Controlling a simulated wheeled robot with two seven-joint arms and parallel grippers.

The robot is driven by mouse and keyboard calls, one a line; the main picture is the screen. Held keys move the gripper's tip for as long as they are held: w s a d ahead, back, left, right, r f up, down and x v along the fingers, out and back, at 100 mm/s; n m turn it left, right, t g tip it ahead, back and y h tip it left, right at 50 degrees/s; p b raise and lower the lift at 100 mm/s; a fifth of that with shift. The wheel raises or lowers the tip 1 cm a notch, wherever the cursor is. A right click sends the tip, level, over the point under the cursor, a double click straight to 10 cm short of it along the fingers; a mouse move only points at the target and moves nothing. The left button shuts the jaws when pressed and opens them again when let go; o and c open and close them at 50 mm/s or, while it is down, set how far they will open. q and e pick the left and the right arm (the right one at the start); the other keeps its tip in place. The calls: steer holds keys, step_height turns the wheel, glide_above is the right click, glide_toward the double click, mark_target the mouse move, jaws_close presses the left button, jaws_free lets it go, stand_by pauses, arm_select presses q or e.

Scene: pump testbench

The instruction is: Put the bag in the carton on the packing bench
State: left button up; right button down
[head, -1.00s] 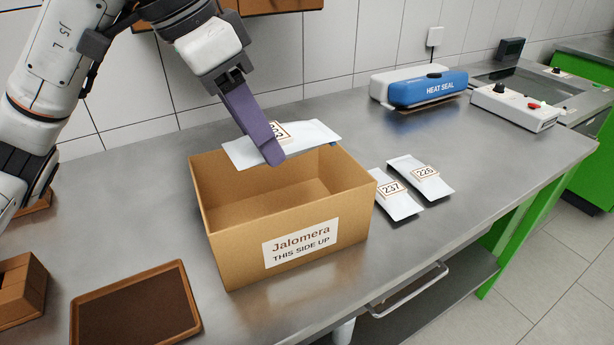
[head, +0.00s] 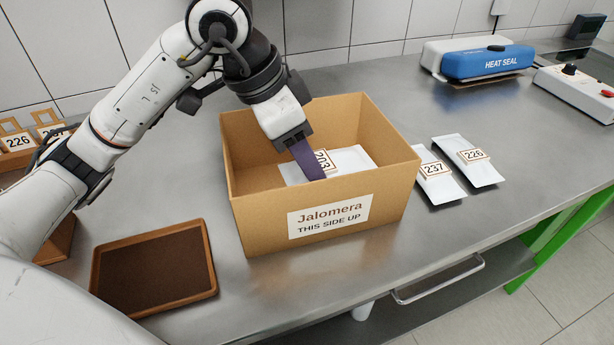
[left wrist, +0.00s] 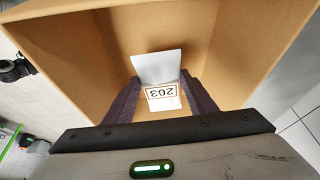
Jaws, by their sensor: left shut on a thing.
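The open carton (head: 258,222), labelled "Jalomera THIS SIDE UP", stands on the steel bench; its walls also show in the left wrist view (left wrist: 85,55). My left gripper (head: 312,172) reaches down inside the carton, shut on the white bag (head: 352,160) tagged 203. In the left wrist view the bag (left wrist: 158,66) and its tag sit between the two purple fingers (left wrist: 162,98). The bag is below the carton's rim. I cannot tell whether it touches the carton floor. My right gripper is not in view.
Two white bags, tagged 237 (head: 438,188) and 226 (head: 478,172), lie right of the carton. A brown tray (head: 208,258) lies to its left. A blue heat sealer (head: 500,64) stands at the back right. Bare bench lies in front of the sealer.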

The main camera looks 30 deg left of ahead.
arm_select(q)
steer(key=shift+f, duration=1.9)
steer(key=shift+f, duration=0.1)
steer(key=shift+f+b, duration=0.2)
steer(key=shift+b, duration=0.2)
steer(key=o, duration=1.3)
steer(key=shift+r, duration=0.1)
steer(key=shift+r, duration=0.1)
steer(key=shift+r+p, duration=0.2)
steer(key=shift+p, duration=0.25)
steer(key=v, duration=1.1)
steer(key=shift+s+a+r, duration=0.1)
steer(key=shift+a+r, duration=0.05)
steer(key=shift+r, duration=0.15)
